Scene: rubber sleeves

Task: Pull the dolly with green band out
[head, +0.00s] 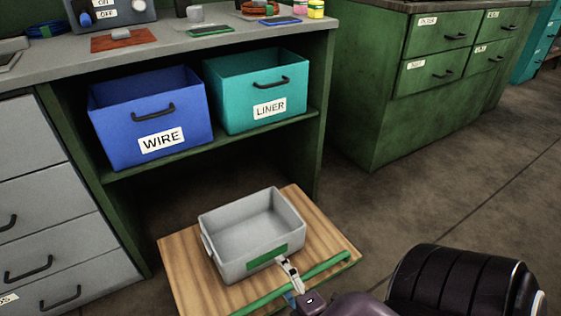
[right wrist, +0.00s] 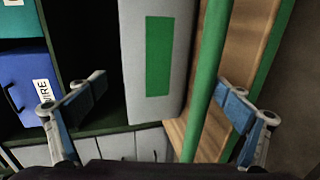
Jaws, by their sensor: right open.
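The dolly (head: 178,258) is a low wooden board on the floor, sticking out from under the bench. It has a green band along its front edge and a green bar (head: 325,266) across its front. A grey bin (head: 215,245) with a green label stands on it. My right gripper (head: 288,281) is open at the bar, one finger on the bin side and one on the near side. In the right wrist view the bar (right wrist: 209,75) runs between the fingers, nearer the right one; contact cannot be told. My left gripper is out of view.
Blue WIRE (head: 150,105) and teal LINER (head: 260,85) bins sit on the shelf above. Grey drawers (head: 40,200) stand at the left and a green cabinet (head: 385,100) at the back right. The floor (head: 400,195) right of the dolly is clear.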

